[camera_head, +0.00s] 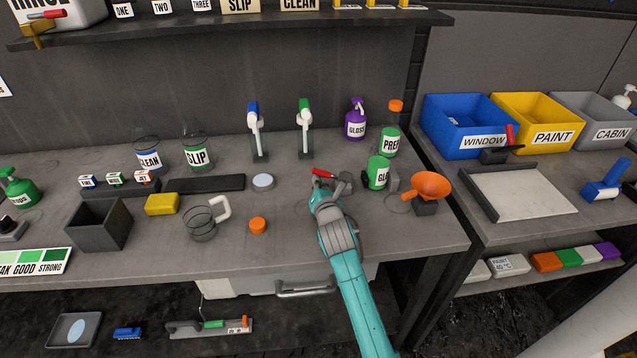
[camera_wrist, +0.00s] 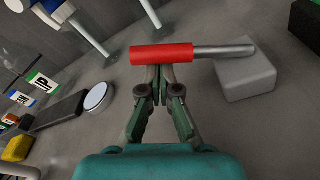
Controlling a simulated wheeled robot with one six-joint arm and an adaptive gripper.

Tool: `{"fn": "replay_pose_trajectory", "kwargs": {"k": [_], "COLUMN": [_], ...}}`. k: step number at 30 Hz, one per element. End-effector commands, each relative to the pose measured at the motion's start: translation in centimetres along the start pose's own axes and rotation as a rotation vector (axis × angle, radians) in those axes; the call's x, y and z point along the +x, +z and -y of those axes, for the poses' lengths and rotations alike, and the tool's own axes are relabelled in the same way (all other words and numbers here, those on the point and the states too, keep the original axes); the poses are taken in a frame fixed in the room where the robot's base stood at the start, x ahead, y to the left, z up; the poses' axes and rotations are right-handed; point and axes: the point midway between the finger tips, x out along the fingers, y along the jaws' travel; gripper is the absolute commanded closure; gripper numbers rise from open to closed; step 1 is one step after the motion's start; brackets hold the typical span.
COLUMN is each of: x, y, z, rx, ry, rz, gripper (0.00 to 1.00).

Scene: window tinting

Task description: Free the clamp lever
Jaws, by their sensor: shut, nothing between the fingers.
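The clamp lever (camera_wrist: 165,54) has a red grip on a grey metal rod, and the rod runs into a grey block (camera_wrist: 246,77) on its right in the wrist view. In the head view the red lever (camera_head: 323,173) shows just beyond my gripper (camera_head: 327,188). In the wrist view my gripper (camera_wrist: 162,72) has its fingertips together at the near side of the red grip, with nothing between them. I cannot tell whether the tips touch the grip.
An orange funnel (camera_head: 430,186) stands to the right near the bench edge. A white disc (camera_head: 263,181), an orange cap (camera_head: 258,225) and a clear jug (camera_head: 201,222) sit to the left. Two spray heads (camera_head: 305,128) stand behind. The bench front between cap and gripper is clear.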

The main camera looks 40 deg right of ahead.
Motion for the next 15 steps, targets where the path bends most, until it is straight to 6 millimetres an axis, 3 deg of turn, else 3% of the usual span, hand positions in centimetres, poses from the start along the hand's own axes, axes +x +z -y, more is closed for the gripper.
{"fn": "replay_pose_trajectory", "kwargs": {"k": [15], "x": [-0.1], "y": [1.2], "z": [-0.2], "rx": [0.116], "ry": [0.017], "rz": [0.004], "gripper": [1.0]}}
